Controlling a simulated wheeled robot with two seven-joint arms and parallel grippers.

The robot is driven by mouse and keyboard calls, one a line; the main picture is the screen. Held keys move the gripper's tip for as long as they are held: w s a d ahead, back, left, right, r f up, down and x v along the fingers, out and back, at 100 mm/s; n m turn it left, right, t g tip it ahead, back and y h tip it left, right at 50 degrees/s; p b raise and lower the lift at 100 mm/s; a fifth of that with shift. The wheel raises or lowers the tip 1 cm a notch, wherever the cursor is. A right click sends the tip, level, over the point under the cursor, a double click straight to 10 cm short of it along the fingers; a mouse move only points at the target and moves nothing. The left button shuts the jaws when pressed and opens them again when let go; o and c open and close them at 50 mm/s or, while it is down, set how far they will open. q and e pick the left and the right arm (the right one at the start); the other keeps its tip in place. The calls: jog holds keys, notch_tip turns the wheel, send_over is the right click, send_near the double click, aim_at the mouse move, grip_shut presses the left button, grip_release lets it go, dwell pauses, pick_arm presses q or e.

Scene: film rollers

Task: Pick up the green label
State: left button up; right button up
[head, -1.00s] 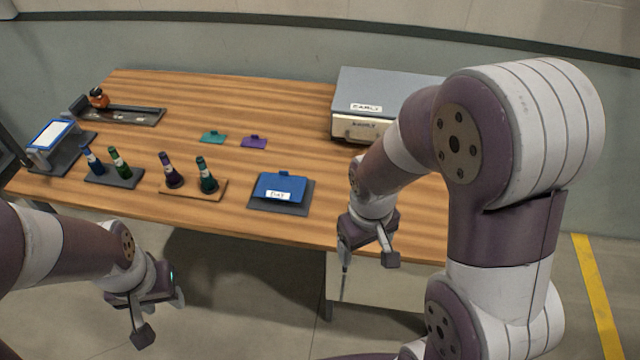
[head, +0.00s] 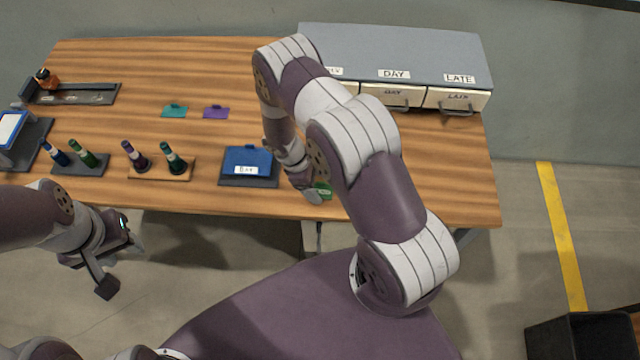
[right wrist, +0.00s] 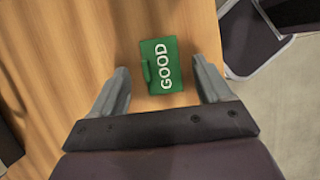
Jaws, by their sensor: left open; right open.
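The green label (right wrist: 163,67) lies on the wooden table (right wrist: 60,60), with the word GOOD in white and a small raised tab on its left side in the right wrist view. In the head view the green label (head: 322,190) is mostly hidden by my right arm. My right gripper (right wrist: 160,85) is open, with one finger on each side of the label and apart from it; it also shows in the head view (head: 312,192). My left gripper (head: 120,268) is open and empty, in front of the table's front edge.
A blue holder marked DAY (head: 247,162) stands left of my right gripper. Teal (head: 174,111) and purple (head: 215,112) labels lie farther back. Several rollers stand on two bases at the left. A drawer cabinet (head: 400,50) is at the back right. The table's right side is clear.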

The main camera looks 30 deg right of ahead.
jog(key=shift+s+d+f, duration=0.15)
jog(key=shift+s+f, duration=0.1)
jog(key=shift+f, duration=0.1)
jog(key=c, duration=0.9)
jog(key=shift+r, duration=0.1)
